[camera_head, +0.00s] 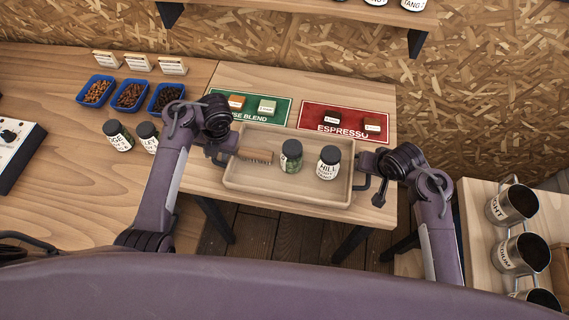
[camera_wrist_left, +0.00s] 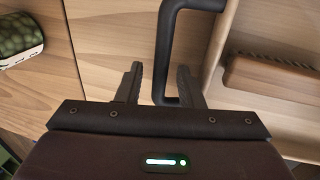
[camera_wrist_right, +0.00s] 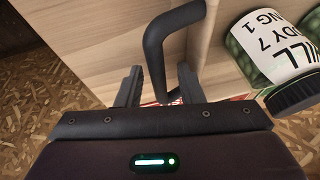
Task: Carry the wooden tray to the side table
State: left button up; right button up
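The wooden tray (camera_head: 287,195) stands on a small wooden table (camera_head: 380,208). It holds a brush (camera_head: 256,156) and two dark-lidded jars, one green (camera_head: 290,163) and one white-labelled (camera_head: 328,168). In the head view my left gripper (camera_head: 222,150) is at the tray's left handle. In the left wrist view its fingers (camera_wrist_left: 158,84) are apart, with the black handle (camera_wrist_left: 164,55) between them, nearer the right finger. My right gripper (camera_head: 376,164) is at the right handle. In the right wrist view its fingers (camera_wrist_right: 158,88) are apart with the handle (camera_wrist_right: 155,55) between them.
Behind the tray lie a green mat (camera_head: 279,112) and a red Espresso mat (camera_head: 340,121) with small blocks. The left counter (camera_head: 60,165) has blue bean trays (camera_head: 129,95) and jars (camera_head: 118,136). Metal cups (camera_head: 512,205) stand on a surface at right.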

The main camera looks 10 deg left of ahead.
jog(key=shift+r, duration=0.1)
jog(key=shift+s+r, duration=0.15)
jog(key=shift+r, duration=0.1)
pick_arm(q)
jog(key=v, duration=0.7)
jog(key=shift+r, duration=0.25)
pick_arm(e)
jog(key=v, duration=0.6)
jog(key=shift+r, duration=0.35)
jog(key=shift+s+d, duration=0.15)
